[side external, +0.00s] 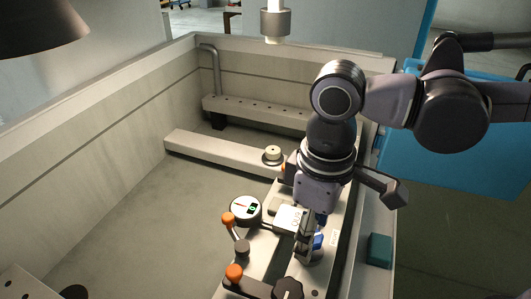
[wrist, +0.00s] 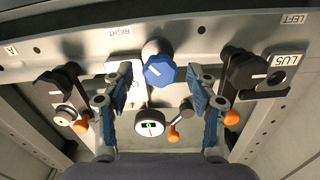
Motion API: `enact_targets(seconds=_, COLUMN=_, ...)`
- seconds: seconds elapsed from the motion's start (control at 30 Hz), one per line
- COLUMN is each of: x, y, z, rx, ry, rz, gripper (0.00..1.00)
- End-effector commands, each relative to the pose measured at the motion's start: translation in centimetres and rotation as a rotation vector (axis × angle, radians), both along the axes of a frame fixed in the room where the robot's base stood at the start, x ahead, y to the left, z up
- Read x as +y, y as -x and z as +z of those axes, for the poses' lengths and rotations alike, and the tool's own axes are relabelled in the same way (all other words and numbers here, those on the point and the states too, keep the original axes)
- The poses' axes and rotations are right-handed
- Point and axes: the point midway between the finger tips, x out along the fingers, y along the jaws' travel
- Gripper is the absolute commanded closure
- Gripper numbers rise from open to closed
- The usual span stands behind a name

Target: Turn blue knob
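The blue knob (wrist: 160,71) with a white pointer line is in the upper middle of the wrist view. In the side external view a small part of the blue knob (side external: 319,241) shows beside the fingers, mostly hidden by them. My gripper (wrist: 161,78) is open in the wrist view, with one finger on each side of the knob and a visible gap on both sides. In the side external view my gripper (side external: 307,236) points down at the fixture; whether it touches the knob cannot be told there.
Black knobs (wrist: 55,88) (wrist: 246,70) flank the blue one. Orange-tipped levers (side external: 234,272) and a round dial gauge (side external: 246,209) stand close by. Tank walls (side external: 100,95) enclose the area. The tank floor (side external: 140,220) at left is clear.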

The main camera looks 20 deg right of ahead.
Motion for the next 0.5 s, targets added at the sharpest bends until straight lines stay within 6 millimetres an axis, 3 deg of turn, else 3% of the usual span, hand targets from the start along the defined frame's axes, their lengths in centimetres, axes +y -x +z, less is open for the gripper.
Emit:
enact_targets(seconds=0.27, x=0.0, y=0.0, z=1.4, rx=0.000, ry=0.000, rz=0.000, gripper=0.42)
enact_targets(seconds=0.5, x=0.0, y=0.0, z=5.3, rx=0.000, ry=0.000, rz=0.000, gripper=0.42)
